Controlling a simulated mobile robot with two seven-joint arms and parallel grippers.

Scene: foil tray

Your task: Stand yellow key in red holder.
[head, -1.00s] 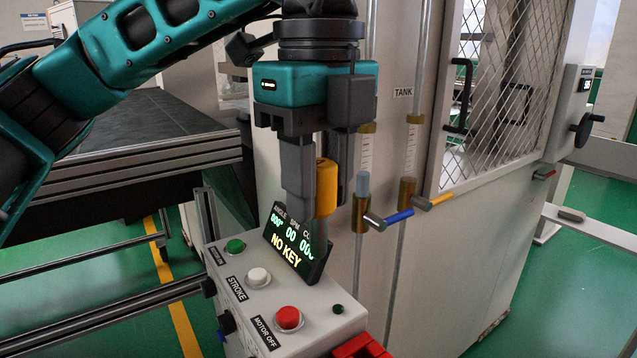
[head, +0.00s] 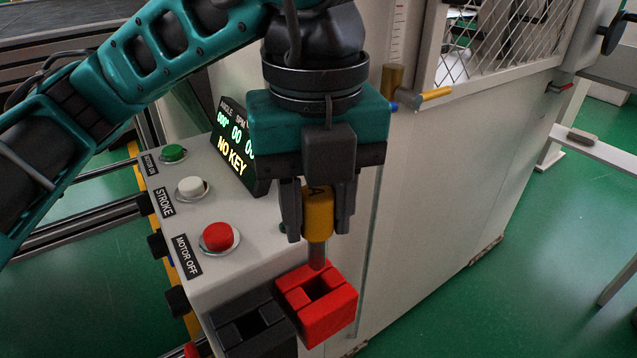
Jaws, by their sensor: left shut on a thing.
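The yellow key (head: 318,216) has a yellow grip with a dark letter on it and a grey metal shank pointing down. My left gripper (head: 318,222) is shut on the yellow grip and holds the key upright. The red holder (head: 330,318) is a block with a square opening in its top, at the lower middle of the head view. The shank's tip shows just over the back part of the holder's opening; I cannot tell whether it is above or inside it. My right gripper is not in view.
A dark holder (head: 262,345) with a similar opening stands directly left of the red one. The panel has a red button (head: 218,237), a white button (head: 190,187), a green button (head: 174,152) and a display (head: 234,150) reading NO KEY. A white cabinet (head: 440,190) stands close behind.

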